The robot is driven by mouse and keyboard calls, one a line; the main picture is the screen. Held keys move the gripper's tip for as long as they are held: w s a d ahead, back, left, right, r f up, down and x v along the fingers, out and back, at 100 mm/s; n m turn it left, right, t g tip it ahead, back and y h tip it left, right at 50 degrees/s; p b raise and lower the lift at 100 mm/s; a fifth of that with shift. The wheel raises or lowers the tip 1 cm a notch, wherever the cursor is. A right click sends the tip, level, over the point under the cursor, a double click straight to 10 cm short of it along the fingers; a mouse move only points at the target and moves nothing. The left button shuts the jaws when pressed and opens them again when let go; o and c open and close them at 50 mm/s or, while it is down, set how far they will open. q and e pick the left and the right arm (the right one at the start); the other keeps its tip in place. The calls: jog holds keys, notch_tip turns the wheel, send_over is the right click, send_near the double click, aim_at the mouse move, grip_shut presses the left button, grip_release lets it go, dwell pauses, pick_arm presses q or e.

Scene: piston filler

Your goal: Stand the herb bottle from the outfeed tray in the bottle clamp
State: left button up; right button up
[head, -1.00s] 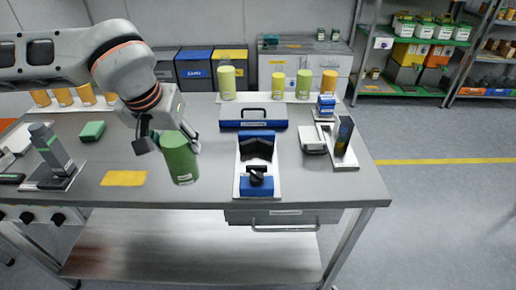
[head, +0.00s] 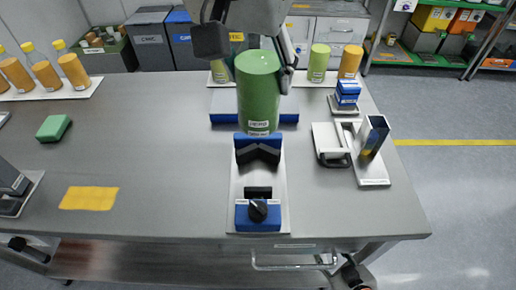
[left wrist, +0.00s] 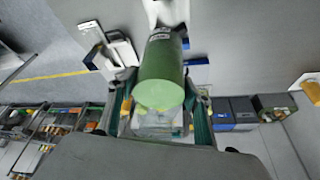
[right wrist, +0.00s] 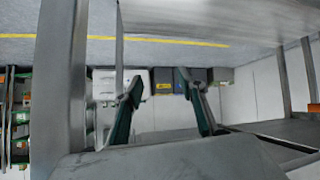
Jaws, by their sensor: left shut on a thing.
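The green herb bottle (head: 258,95), labelled HERB, is upright in the head view. It also shows in the left wrist view (left wrist: 163,75). My left gripper (head: 258,62) is shut on its upper part, with fingers on both sides. The bottle clamp (head: 258,152) has a blue rear block with black V jaws, a black pad and a blue front block with a black knob (head: 258,210). The bottle's lower end appears just above and behind the V jaws; the exact gap cannot be told. My right gripper (right wrist: 159,82) is open and empty, low by the table frame.
A blue-and-white case (head: 225,106) lies behind the clamp. A white device (head: 330,145) and an upright dark block on a plate (head: 372,170) stand right of it. A yellow mat (head: 89,198) and green sponge (head: 54,128) lie left, with bare table between.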

aim_at(259, 126)
pick_arm(q)
notch_tip(259, 126, down, 11)
jog(key=shift+w+f+b, duration=0.1)
jog(key=shift+b, duration=0.55)
jog(key=shift+f, duration=2.6)
pick_arm(e)
jog(key=shift+w+d+f, duration=0.3)
jog(key=shift+f, duration=0.35)
pick_arm(q)
jog(key=shift+f+b, duration=0.1)
jog(key=shift+b, duration=0.2)
pick_arm(e)
jog(key=shift+f, duration=0.1)
pick_arm(q)
jog(key=o, duration=1.6)
jog(key=shift+f, duration=0.1)
jog(key=shift+o, duration=0.2)
